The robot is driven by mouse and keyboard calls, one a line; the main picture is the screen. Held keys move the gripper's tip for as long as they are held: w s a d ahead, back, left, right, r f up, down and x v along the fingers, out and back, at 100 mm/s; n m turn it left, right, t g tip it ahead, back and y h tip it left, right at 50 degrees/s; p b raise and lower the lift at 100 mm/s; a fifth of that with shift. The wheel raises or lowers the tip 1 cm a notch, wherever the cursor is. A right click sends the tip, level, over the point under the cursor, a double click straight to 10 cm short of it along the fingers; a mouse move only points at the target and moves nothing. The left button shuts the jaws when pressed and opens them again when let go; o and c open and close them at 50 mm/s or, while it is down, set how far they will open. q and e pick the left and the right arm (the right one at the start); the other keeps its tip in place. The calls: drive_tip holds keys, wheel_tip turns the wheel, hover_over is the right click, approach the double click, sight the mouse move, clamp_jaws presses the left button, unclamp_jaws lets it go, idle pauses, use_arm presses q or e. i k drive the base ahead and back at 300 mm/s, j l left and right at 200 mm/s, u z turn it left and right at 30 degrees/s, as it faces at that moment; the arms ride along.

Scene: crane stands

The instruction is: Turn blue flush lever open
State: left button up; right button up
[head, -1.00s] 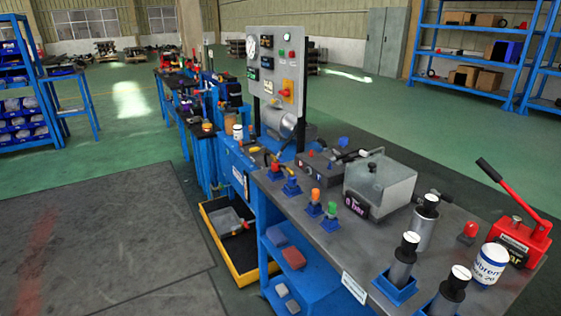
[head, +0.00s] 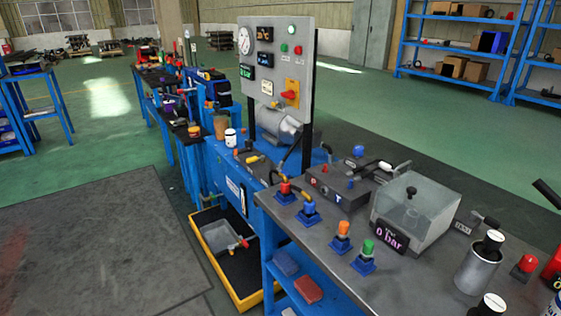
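Neither of my grippers is in view. No lever here can be identified with certainty as the blue flush lever. A blue-topped coupling (head: 309,208) stands on the grey bench top, beside a red-topped coupling (head: 285,190) with a black hose. These blue parts are too small to tell whether any is open or shut.
An upright control panel (head: 275,62) with a gauge and red switch stands behind the bench (head: 335,262). A clear-covered box (head: 415,212) and metal cylinders (head: 477,270) occupy its right side. A yellow-rimmed drip tray (head: 235,290) lies low at left. The floor left of it is clear.

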sight(289, 175)
drive_tip(key=i+j+z, duration=0.2)
drive_tip(key=i+j, duration=1)
